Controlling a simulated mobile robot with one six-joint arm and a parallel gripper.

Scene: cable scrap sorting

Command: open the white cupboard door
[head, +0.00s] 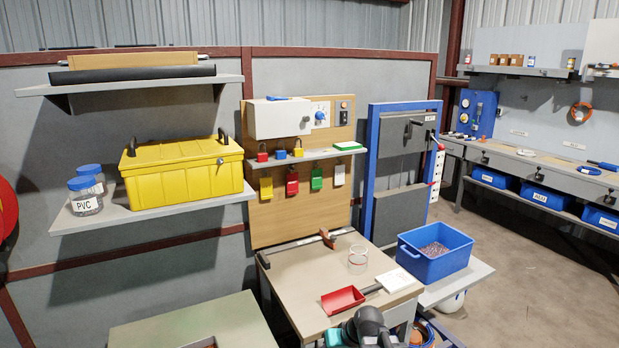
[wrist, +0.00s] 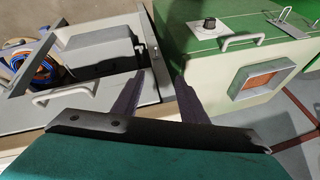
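A white box-like unit (head: 282,118) is fixed high on the wooden panel, with a blue item on its top. A white cabinet front (head: 603,45) shows at the far right edge, above the back workbench, cut off by the frame. I cannot tell which one is the white cupboard, and no open door shows on either. In the wrist view my gripper (wrist: 160,76) has its two dark fingers apart with nothing between them. In the head view only a dark and teal part of my arm shows at the bottom, away from both white units.
A small table (head: 300,285) with a red scoop (head: 343,299) stands below the panel. A blue bin (head: 434,252) sits beside it. In the wrist view, a cream, green-topped cabinet (wrist: 200,75) is at right and a grey drawer handle (wrist: 65,92) at left. Open floor lies at right.

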